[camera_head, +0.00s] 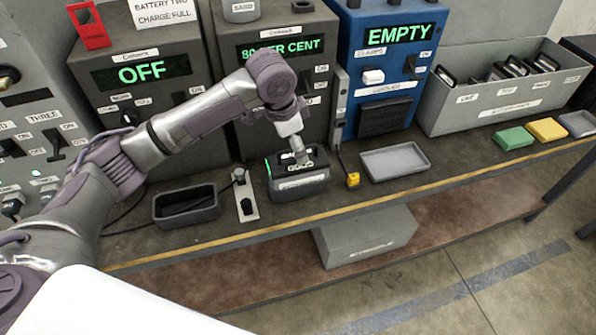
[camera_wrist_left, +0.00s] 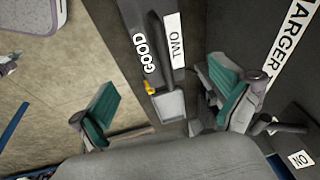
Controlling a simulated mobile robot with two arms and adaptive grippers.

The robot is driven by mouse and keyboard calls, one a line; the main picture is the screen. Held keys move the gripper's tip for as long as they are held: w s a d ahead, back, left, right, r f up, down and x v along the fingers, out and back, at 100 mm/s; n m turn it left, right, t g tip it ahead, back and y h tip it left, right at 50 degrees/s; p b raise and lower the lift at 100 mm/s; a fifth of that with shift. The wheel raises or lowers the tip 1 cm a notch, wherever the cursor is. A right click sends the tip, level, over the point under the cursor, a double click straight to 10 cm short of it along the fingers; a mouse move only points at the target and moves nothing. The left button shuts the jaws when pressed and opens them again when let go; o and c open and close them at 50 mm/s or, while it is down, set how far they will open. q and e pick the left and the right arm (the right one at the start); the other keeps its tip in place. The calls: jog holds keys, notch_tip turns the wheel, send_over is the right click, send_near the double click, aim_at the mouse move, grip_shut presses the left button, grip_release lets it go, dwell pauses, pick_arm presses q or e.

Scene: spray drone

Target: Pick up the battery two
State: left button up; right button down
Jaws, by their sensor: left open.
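The battery two is a dark block (camera_head: 300,186) on the bench in front of the charger that reads "80 PER CENT". In the left wrist view the block (camera_wrist_left: 133,22) shows its "GOOD" and "TWO" labels and a grey bar-like part on top. My left gripper (camera_head: 298,150) is right over the block in the head view, reaching down at it. In the left wrist view its green-padded fingers (camera_wrist_left: 165,105) are spread wide, one on each side of the block, with nothing clamped. Contact with the block cannot be told. My right gripper is out of view.
A dark open tray (camera_head: 187,221) and a switch plate (camera_head: 249,211) lie left of the battery. A yellow plug (camera_head: 353,180) and a grey tray (camera_head: 395,162) lie right. Chargers, including a blue one (camera_head: 398,30) reading "EMPTY", stand behind. A grey bin (camera_head: 450,118) stands at right.

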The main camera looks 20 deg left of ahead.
aim_at(298, 168)
pick_arm(q)
jog(key=p+x, duration=0.1)
jog(key=x, duration=0.6)
jog(key=shift+w+d+f, duration=0.15)
jog(key=c, duration=1.7)
jog(key=shift+w+r, duration=0.1)
jog(key=shift+r, duration=0.1)
jog(key=shift+c, duration=0.6)
jog(key=shift+r, duration=0.15)
